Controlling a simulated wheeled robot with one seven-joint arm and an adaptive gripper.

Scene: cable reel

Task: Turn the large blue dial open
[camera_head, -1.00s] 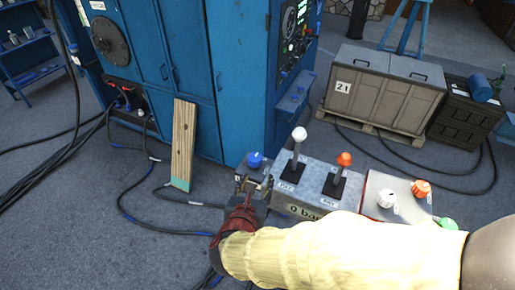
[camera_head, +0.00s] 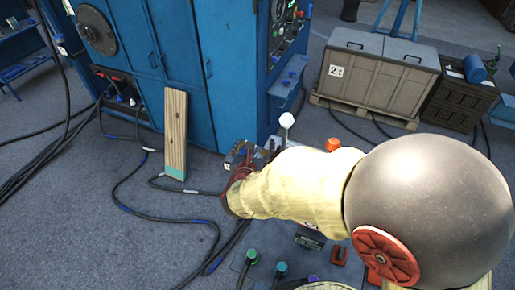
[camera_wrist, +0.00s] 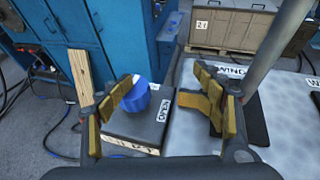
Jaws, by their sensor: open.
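The blue dial (camera_wrist: 137,96) sits on a dark box marked OPEN at the left end of the grey console in the wrist view. A small blue part of it shows beyond my wrist in the head view (camera_head: 242,152). My gripper (camera_wrist: 165,98) is open, with its yellow-padded fingers wide apart. The dial lies between the fingers as seen in the wrist view, close to the left one, which partly covers it. Whether that finger touches the dial I cannot tell. Nothing is held. My arm hides most of the console in the head view.
A white-knobbed lever (camera_head: 287,121) and an orange knob (camera_head: 333,144) stand close to the right of my gripper. A wooden plank (camera_head: 175,133) leans on the blue cabinet (camera_head: 225,70). Black cables (camera_head: 130,205) lie on the floor. A crate (camera_head: 378,75) stands behind.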

